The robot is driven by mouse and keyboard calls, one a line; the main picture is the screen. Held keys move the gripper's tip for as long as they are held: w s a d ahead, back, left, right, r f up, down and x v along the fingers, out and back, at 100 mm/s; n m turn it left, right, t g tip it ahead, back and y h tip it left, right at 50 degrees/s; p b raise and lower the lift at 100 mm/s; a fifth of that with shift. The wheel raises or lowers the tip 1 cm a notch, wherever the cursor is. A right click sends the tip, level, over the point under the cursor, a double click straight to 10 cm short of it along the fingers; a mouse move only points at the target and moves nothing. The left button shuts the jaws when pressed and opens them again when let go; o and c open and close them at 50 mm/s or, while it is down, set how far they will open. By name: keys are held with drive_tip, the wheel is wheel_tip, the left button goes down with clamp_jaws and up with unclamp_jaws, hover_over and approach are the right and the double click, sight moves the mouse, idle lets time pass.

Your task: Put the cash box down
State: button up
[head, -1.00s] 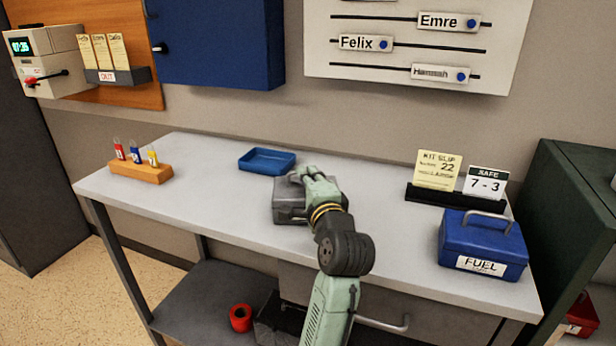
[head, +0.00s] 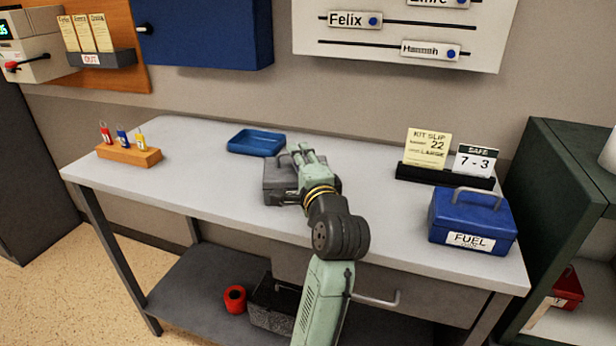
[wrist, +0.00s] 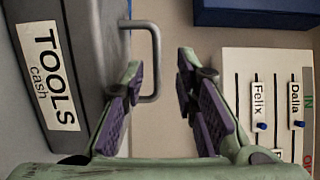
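The cash box is a grey metal box (head: 278,183) standing on the grey table, right of the middle of the top. In the wrist view the cash box (wrist: 62,75) fills the left side, with a white label reading "TOOLS cash". Its grey handle (wrist: 156,62) sticks out toward the space between my fingers. My gripper (head: 306,156) is at the top of the box, at its right side. In the wrist view my gripper (wrist: 160,72) is open, with the handle between the fingers, close to the left one, and not clamped. The arm hides part of the box in the head view.
A blue tray (head: 256,143) lies behind the box. A wooden key block (head: 128,155) stands at the left. A blue FUEL box (head: 472,222) and a black sign holder (head: 445,177) stand at the right. The table front (head: 215,205) left of the box is clear.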

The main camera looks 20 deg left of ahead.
drive_tip(key=b+v, duration=0.1)
drive_tip(key=v, duration=0.1)
drive_tip(key=b+v, duration=0.2)
drive_tip(key=v, duration=0.1)
drive_tip(key=f+b+v, duration=0.1)
drive_tip(key=v, duration=0.2)
drive_tip(key=shift+s+d, duration=0.1)
drive_tip(key=b, duration=0.3)
drive_tip(key=s+b, duration=0.1)
drive_tip(key=b, duration=0.2)
drive_tip(key=d+b, duration=0.1)
drive_tip(key=b, duration=0.2)
drive_tip(key=shift+s+r, duration=0.35)
drive_tip(key=shift+s, duration=0.05)
drive_tip(key=shift+d, duration=0.1)
